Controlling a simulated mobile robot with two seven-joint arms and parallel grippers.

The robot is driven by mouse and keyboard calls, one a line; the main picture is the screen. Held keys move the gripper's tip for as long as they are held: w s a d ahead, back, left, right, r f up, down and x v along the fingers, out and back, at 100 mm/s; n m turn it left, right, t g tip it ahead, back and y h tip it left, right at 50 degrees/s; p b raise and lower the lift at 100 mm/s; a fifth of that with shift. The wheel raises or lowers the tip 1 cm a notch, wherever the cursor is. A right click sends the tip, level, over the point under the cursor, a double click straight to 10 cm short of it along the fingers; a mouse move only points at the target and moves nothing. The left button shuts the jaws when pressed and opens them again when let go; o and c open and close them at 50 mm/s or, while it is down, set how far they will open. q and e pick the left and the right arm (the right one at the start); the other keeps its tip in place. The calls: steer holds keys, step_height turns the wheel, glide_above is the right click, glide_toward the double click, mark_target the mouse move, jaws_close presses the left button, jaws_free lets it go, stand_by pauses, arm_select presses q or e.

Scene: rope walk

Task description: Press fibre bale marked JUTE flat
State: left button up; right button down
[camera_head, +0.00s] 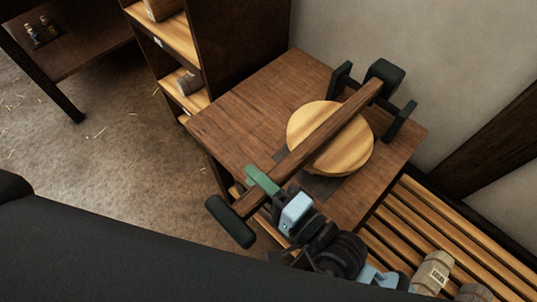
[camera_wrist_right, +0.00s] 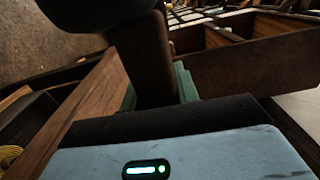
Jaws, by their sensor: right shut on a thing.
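A press stands on the brown table, with a long wooden lever (camera_head: 335,125) over a round pale wooden plate (camera_head: 357,152). The lever runs from a dark bracket (camera_head: 384,76) at the back to a black handle end (camera_head: 230,221) at the front. My right gripper (camera_head: 268,187) is shut on the lever just behind the handle end. In the right wrist view, the lever (camera_wrist_right: 147,65) stands between the green fingers. Whatever is under the plate is hidden. A labelled bale (camera_head: 432,272) lies on the slatted bench; I cannot read its label for certain. My left gripper is out of view.
The brown table (camera_head: 228,120) is clear on its left side. A shelf unit (camera_head: 190,95) with bales stands behind it. The slatted bench (camera_head: 440,225) adjoins on the right, with another bale (camera_head: 475,293) at the bottom edge. Open floor (camera_head: 105,165) lies left.

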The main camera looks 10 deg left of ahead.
steer(key=shift+f+n, duration=0.3)
steer(key=shift+f, duration=0.65)
steer(key=shift+s+f, duration=0.1)
steer(key=c, duration=1.1)
jaws_free()
steer(key=shift+o, duration=0.3)
steer(key=shift+r, duration=0.2)
steer(key=v, duration=0.7)
steer(key=shift+s+d, duration=0.2)
steer(key=shift+d, duration=0.15)
